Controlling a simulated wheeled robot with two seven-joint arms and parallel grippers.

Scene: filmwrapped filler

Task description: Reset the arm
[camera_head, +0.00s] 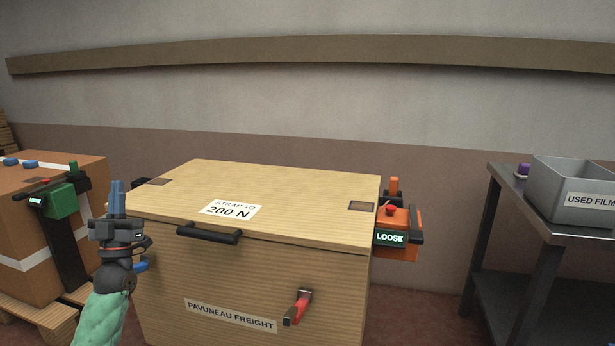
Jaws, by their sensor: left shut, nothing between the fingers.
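My left gripper (117,198) points upward at the left, in front of the left edge of a wooden crate. Its blue fingers are together with nothing between them. My left arm, in a green sleeve, comes up from the lower left. My right gripper and right arm are not in view.
A wooden crate (320,290), labelled "PAVUNEAU FREIGHT" and "STRAP TO 200 N", fills the middle. An orange tool (397,226) reading "LOOSE" is at its right side. A strapped brown box (25,240) stands left. A metal table (510,185) with a grey bin (548,190) stands right.

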